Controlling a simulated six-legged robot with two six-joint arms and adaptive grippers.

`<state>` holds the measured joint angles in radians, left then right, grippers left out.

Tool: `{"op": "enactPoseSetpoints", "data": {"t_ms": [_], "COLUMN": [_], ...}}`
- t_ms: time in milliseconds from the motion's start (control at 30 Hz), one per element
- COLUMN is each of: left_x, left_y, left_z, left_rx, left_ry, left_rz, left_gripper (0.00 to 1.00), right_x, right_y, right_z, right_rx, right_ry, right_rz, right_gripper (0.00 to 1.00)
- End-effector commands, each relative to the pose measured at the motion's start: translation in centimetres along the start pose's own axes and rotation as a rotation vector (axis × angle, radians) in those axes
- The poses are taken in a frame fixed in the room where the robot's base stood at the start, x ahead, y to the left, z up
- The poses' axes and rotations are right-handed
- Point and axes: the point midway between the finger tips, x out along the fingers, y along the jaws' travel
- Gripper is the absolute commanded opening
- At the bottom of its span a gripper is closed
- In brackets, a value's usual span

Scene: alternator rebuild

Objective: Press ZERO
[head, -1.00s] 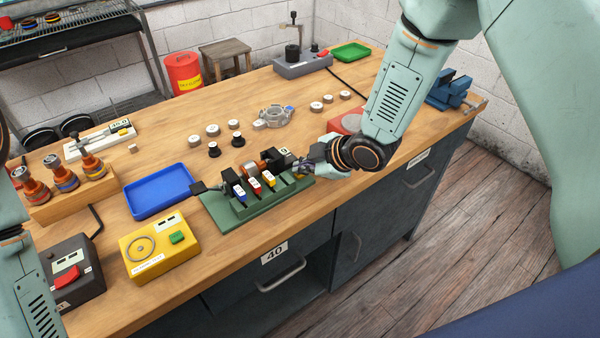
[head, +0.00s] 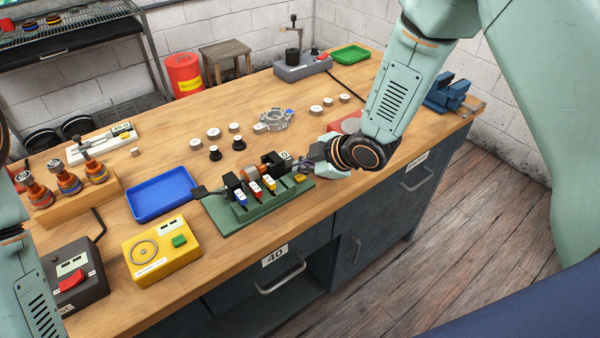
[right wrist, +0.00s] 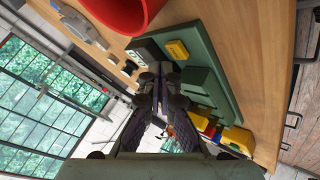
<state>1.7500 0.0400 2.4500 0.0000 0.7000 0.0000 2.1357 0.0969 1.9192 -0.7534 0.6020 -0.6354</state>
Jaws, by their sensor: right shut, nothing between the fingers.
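I cannot read a ZERO label. My right gripper (head: 304,166) is shut and empty, close to the display block; its fingertips (right wrist: 158,72) are apart from the button. My left gripper is out of view.
A blue tray (head: 160,211), a yellow box (head: 150,262) with a green button and a dark box (head: 75,262) with a red switch lie left. Bench behind the fixture holds several small parts.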

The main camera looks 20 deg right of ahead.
Motion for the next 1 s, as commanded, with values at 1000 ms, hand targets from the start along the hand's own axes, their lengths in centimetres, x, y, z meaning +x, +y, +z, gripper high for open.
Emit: {"op": "enactPoseSetpoints", "data": {"t_ms": [1000], "left_x": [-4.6], "left_y": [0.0], "left_z": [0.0], "left_rx": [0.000], "left_ry": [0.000], "left_rz": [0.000], "left_gripper": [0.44], "right_x": [-3.6], "right_y": [2.6], "right_z": [-2.6], "right_rx": [0.001], "right_ry": [-0.001], "right_rz": [-0.001], "right_gripper": [0.00]}}
